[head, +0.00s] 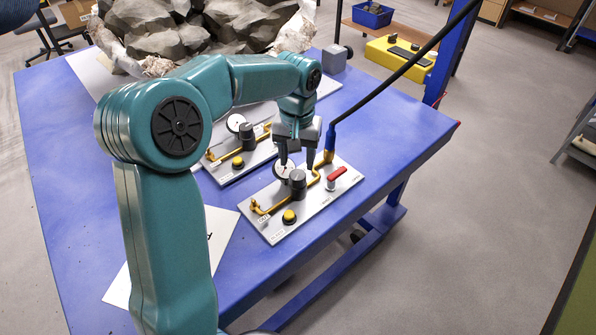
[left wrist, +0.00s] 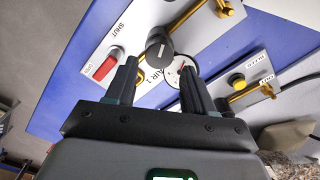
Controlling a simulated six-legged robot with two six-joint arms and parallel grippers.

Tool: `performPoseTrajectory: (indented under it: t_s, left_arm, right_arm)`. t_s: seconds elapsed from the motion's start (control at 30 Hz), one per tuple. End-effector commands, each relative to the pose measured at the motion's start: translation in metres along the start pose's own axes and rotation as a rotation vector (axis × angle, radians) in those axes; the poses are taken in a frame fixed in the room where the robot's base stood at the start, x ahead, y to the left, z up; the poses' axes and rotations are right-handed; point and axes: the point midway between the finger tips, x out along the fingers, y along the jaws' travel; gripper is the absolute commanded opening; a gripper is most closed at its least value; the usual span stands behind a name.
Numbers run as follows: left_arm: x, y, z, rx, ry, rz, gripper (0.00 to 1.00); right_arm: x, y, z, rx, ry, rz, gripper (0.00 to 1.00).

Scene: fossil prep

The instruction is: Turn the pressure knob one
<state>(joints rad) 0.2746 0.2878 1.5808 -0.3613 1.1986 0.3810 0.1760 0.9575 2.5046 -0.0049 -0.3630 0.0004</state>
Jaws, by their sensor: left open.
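The pressure knob (head: 298,183) is a dark grey cylinder standing on the near white panel (head: 262,225). In the left wrist view the knob (left wrist: 159,43) has a pale line on its face, and an "AIR 1" label lies beside it. My left gripper (head: 297,163) points down just above the knob, jaws open. In the left wrist view its fingertips (left wrist: 158,64) stand apart, with the knob between and slightly beyond them; I cannot tell whether they touch it. A round gauge (left wrist: 174,72) is partly hidden by one finger. My right gripper is not in view.
The near panel also bears a red-handled valve (head: 337,174), a yellow button (head: 289,216) and brass piping. A black hose rises from its far right. A similar panel (head: 222,171) with another dark knob (head: 247,136) lies behind. Large rocks (head: 180,30) fill the table's back.

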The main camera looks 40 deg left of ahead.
Motion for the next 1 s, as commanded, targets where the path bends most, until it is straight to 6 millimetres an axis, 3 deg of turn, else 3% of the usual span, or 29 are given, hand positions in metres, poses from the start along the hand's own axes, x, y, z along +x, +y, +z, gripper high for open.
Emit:
performPoseTrajectory:
  t_s: [0.1, 0.3, 0.63, 0.67, 0.77, 0.8, 1.0]
  left_arm:
    - [0.024, -0.001, -0.001, -0.001, -0.003, -0.002, 0.53]
    - [0.047, 0.000, -0.003, 0.000, 0.000, -0.001, 0.53]
    - [0.052, 0.000, -0.004, 0.000, 0.001, 0.000, 0.53]
    - [0.052, 0.000, -0.004, 0.000, 0.001, 0.000, 0.50]
    - [0.052, 0.001, -0.004, 0.000, 0.001, 0.000, 0.17]
    - [0.052, 0.001, -0.004, 0.000, 0.001, 0.000, 0.12]
    - [0.051, 0.000, -0.004, 0.007, 0.002, 0.000, 0.12]
  right_arm:
    - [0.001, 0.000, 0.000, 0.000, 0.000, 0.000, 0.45]
    - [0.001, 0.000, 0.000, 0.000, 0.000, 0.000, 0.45]
    - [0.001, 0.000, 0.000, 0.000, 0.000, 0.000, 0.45]
    - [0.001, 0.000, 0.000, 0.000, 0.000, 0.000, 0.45]
    - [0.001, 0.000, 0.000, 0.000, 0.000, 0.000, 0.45]
    - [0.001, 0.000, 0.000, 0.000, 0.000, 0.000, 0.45]
    - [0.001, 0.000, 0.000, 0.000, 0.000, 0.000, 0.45]
